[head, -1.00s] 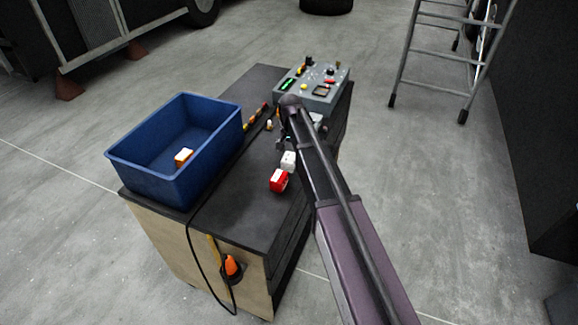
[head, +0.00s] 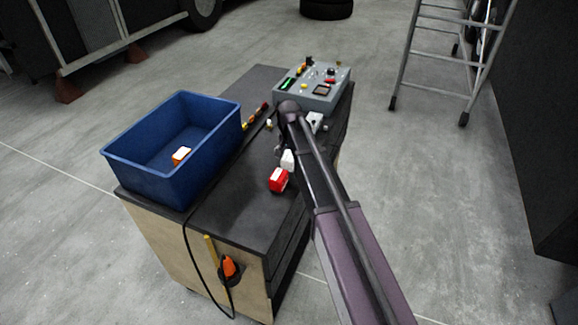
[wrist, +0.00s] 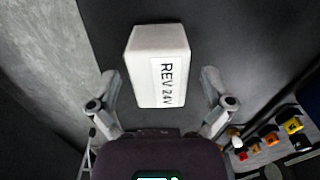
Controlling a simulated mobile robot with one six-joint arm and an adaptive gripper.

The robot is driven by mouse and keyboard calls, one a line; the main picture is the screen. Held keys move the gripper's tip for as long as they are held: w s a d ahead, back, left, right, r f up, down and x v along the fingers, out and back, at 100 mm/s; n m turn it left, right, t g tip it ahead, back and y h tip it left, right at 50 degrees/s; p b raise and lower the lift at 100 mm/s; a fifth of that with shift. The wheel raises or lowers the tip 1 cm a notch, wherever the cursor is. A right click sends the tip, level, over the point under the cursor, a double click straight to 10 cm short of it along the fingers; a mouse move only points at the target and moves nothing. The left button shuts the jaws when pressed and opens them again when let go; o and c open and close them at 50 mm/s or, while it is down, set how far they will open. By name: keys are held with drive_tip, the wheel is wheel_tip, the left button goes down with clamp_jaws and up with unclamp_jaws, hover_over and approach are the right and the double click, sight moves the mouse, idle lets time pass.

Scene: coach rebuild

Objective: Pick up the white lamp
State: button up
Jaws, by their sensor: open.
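The white lamp (wrist: 158,62) is a white block with a label reading "REV 24V". In the wrist view it lies on the dark bench top, ahead of and between the fingers of my gripper (wrist: 160,92). The fingers are spread apart, one on each side, with gaps to the block; my gripper is open and empty. In the head view the white lamp (head: 288,160) sits just behind a red block, and my arm partly hides the gripper (head: 281,149) beside it.
A red block (head: 278,180) with a white label lies close to the lamp. A blue bin (head: 150,178) holding an orange-and-white block (head: 181,156) stands at left. A grey control box (head: 318,92) stands at the far end. A black cable runs along the bench.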

drive_tip(key=shift+f+b, duration=0.65)
drive_tip(key=shift+f, duration=0.3)
drive_tip(key=c, duration=1.2)
